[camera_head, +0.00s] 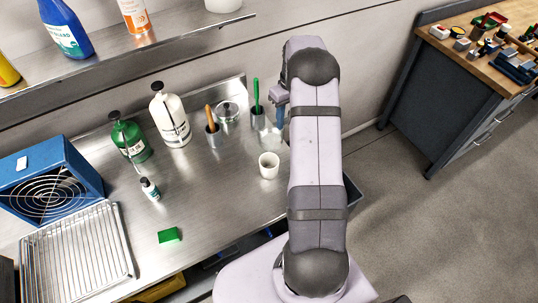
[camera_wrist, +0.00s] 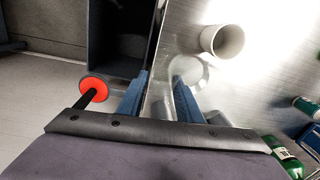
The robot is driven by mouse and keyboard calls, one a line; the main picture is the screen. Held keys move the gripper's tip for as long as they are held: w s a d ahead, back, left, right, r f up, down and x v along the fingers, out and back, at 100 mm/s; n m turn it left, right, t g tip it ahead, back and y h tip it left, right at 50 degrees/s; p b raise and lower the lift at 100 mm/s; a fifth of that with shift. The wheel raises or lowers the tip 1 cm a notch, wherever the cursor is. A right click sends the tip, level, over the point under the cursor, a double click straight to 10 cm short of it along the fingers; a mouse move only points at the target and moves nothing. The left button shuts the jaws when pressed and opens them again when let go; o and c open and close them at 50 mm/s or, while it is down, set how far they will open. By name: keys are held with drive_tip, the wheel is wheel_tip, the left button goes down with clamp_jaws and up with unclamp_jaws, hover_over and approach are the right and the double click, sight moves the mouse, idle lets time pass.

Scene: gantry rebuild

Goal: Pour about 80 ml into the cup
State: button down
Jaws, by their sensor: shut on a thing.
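A white cup (camera_head: 269,166) stands upright on the steel bench, left of my arm. In the wrist view the cup (camera_wrist: 222,41) is at the upper right, its opening toward the camera. My gripper (camera_wrist: 160,82) has its blue fingers either side of a clear, see-through vessel (camera_wrist: 187,76) and is shut on it. The vessel's contents cannot be made out. The cup is apart from the gripper.
Behind the cup stand a metal pot with a green-handled tool (camera_head: 256,115), a glass jar (camera_head: 228,111), a white bottle (camera_head: 170,119) and a green bottle (camera_head: 131,141). A green block (camera_head: 169,236) lies in front. A dark bin (camera_wrist: 112,42) is beyond the bench edge. A red disc (camera_wrist: 93,87) sits left of the fingers.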

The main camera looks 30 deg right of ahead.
drive_tip(key=s+d+f+n+p, duration=0.1)
drive_tip(key=s+d+f+p, duration=0.1)
drive_tip(key=d, duration=0.7)
drive_tip(key=shift+s+f, duration=0.6)
drive_tip(key=shift+s, duration=0.15)
drive_tip(key=shift+a, duration=0.1)
drive_tip(key=s+a+r+t+h+b, duration=0.2)
drive_tip(key=a+r+h+b, duration=0.6)
drive_tip(key=a+h, duration=0.1)
drive_tip(key=shift+s+a+n+h, duration=0.15)
drive_tip(key=shift+a+n+h, duration=0.2)
drive_tip(key=shift+h, duration=0.25)
drive_tip(key=shift+a, duration=0.1)
drive_tip(key=shift+a+r+t+h+b, duration=0.15)
drive_tip(key=shift+a+t+h+b, duration=0.2)
drive_tip(key=shift+b, duration=0.4)
